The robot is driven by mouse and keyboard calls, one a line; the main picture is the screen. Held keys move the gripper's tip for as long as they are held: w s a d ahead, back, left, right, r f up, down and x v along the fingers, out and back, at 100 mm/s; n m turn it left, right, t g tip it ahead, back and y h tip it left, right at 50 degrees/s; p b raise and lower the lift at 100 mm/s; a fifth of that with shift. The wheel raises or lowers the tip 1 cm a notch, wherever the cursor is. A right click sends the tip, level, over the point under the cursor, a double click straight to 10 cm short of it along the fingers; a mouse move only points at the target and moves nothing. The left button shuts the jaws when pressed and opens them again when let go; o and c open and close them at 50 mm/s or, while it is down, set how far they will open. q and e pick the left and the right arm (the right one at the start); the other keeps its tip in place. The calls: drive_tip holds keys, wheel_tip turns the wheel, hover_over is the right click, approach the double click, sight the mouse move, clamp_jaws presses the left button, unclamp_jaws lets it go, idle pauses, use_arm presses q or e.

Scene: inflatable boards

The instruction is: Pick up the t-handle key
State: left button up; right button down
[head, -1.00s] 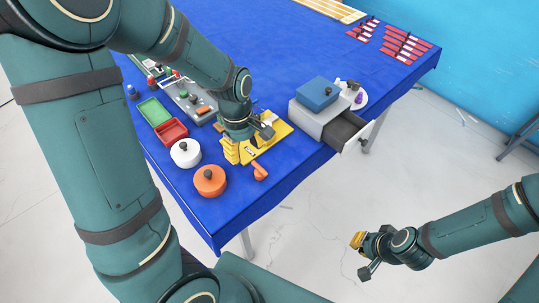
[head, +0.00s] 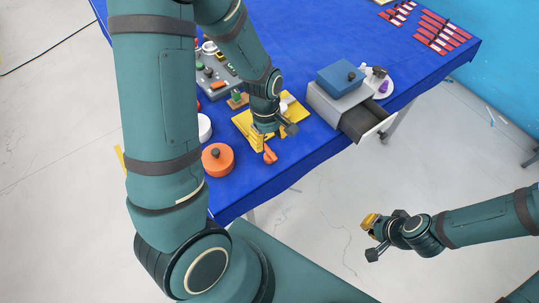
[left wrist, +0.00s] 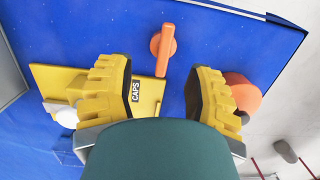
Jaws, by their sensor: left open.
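The orange t-handle key (head: 270,155) is near the front edge of the blue table. In the left wrist view the key (left wrist: 163,50) lies on the blue cloth, beyond the fingertips and between their lines. My left gripper (head: 262,139) points down over the table beside the key. Its yellow fingers (left wrist: 158,72) are wide apart with nothing held between them. My right gripper (head: 370,222) hangs over the floor, away from the table; its opening is unclear.
A yellow board (left wrist: 60,85) marked CAPS lies beside the left gripper. An orange lidded pot (head: 217,160) stands close to its left. A grey box with an open drawer (head: 363,123) and a blue box (head: 340,77) on top is to the right.

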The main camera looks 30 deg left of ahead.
sight(269, 151)
use_arm(q)
drive_tip(key=f, duration=0.5)
drive_tip(key=shift+s+d+f, duration=0.1)
drive_tip(key=shift+s+d, duration=0.15)
drive_tip(key=shift+s, duration=0.1)
clamp_jaws()
